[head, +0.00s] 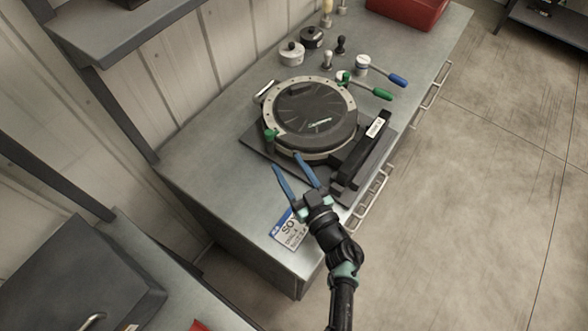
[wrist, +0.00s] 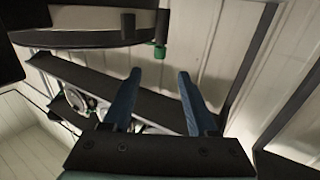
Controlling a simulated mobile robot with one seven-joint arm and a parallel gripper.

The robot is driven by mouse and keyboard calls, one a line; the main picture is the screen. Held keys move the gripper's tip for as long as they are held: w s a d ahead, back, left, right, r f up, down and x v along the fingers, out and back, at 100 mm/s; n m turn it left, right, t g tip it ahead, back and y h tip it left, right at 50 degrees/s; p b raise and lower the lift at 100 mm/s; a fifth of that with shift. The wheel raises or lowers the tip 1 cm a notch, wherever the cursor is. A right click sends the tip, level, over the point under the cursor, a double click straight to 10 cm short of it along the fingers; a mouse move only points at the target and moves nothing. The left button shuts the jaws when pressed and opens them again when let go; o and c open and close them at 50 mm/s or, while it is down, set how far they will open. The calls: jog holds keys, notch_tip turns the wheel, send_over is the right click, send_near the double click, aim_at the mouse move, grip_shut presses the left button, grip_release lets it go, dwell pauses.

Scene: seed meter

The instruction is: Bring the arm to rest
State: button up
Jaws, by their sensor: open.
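My gripper (head: 291,172) is open, with its two blue fingers apart and nothing between them. In the head view it is over the near end of the grey workbench (head: 200,165), in front of the seed meter. The seed meter (head: 318,117) is a round dark disc housing with a pale rim on a black base. In the wrist view the fingers (wrist: 156,95) are spread and empty. The underside of the round housing (wrist: 85,30) shows at the upper left, with a green knob (wrist: 160,51) hanging at its edge.
A SOY card (head: 290,232) lies on the bench beside my wrist. Green-handled (head: 372,90) and blue-handled (head: 388,76) tools, small knobs (head: 292,53) and a red bin (head: 410,10) are farther back. Drawer handles (head: 370,200) line the bench's right side.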

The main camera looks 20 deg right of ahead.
jog(key=shift+s+d, duration=0.1)
jog(key=shift+s, duration=0.7)
jog(key=w+d+r+t+h, duration=0.2)
jog(key=w+r, duration=0.1)
jog(key=r, duration=0.4)
jog(key=w+d+r+t+h, duration=0.15)
jog(key=w+r, duration=0.25)
jog(key=r, duration=0.4)
notch_tip(320, 180, up, 21)
jog(key=w+m+t+h+b, duration=0.2)
jog(key=t+h, duration=0.1)
jog(key=h, duration=0.1)
jog(key=s+a+r+m, duration=0.1)
jog(key=s+a+r, duration=0.15)
jog(key=r, duration=0.35)
jog(key=s+a+r+m+t+h+b, duration=0.1)
jog(key=s+a+r, duration=0.15)
jog(key=r, duration=0.35)
jog(key=s+a+r+m, duration=0.1)
jog(key=s+a+r, duration=0.15)
jog(key=r, duration=0.35)
jog(key=s+a+r+n+t+y+b, duration=0.1)
jog(key=s+a+r+n+t+y, duration=0.1)
jog(key=s+a+r+y, duration=0.4)
jog(key=s+a+r+n, duration=0.1)
jog(key=s+a+r, duration=0.1)
jog(key=s+a, duration=0.1)
jog(key=shift+s+a+n, duration=0.2)
jog(key=shift+a+n, duration=0.05)
jog(key=shift+n, duration=0.05)
